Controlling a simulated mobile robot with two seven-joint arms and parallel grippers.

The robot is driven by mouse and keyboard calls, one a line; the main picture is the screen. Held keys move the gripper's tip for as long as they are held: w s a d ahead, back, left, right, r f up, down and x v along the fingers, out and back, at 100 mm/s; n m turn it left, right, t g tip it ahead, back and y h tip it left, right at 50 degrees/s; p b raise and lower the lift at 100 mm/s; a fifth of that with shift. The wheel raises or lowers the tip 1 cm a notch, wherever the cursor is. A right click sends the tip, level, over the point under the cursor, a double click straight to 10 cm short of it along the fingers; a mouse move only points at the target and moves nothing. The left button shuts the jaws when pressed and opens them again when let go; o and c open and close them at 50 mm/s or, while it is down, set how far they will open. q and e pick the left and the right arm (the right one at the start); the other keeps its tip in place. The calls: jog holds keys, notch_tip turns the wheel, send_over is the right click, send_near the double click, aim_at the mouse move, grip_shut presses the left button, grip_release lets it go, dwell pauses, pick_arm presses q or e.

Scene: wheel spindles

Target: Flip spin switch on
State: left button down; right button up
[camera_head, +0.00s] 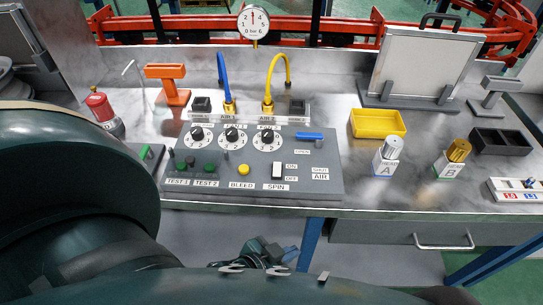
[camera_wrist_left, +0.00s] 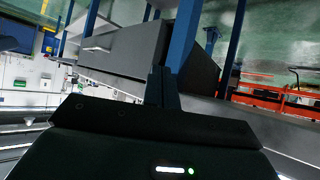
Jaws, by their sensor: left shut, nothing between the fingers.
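The spin switch (camera_head: 277,171) is a small white rocker on the sloped grey control panel (camera_head: 330,185), above the SPIN label and beside the ON and OFF labels. I cannot tell which way it is tipped. My left gripper (camera_head: 289,254) is low in front of the bench, below the front edge and well apart from the switch. In the left wrist view the left gripper's fingers (camera_wrist_left: 162,85) are together and empty, with a grey drawer unit behind them. The switch does not show in that view. My right gripper is not in view.
The panel also has three dials, green TEST buttons, a yellow BLEED button (camera_head: 243,170) and a blue AIR lever (camera_head: 309,136). Blue and yellow hoses (camera_head: 278,72) rise behind it. A yellow bin (camera_head: 378,123) stands to the right. A blue bench leg (camera_head: 311,243) is near the left gripper.

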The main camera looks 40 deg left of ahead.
pick_arm(q)
jog(key=shift+a, duration=0.1)
jog(key=w+a+r+m+g+h+p, duration=0.1)
jog(key=w+r+m+g+h+p, duration=0.15)
jog(key=r+m+h, duration=0.4)
jog(key=w+a+r+m+g+y+p, duration=0.2)
jog(key=w+a+r+m+y, duration=0.1)
jog(key=a+r, duration=1.3)
jog(key=shift+w+a+r, duration=0.4)
jog(key=shift+w+a, duration=0.25)
jog(key=shift+a, duration=0.3)
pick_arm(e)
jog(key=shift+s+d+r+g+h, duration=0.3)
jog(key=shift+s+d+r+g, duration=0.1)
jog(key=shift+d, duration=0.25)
pick_arm(q)
jog(key=shift+d+f, duration=0.1)
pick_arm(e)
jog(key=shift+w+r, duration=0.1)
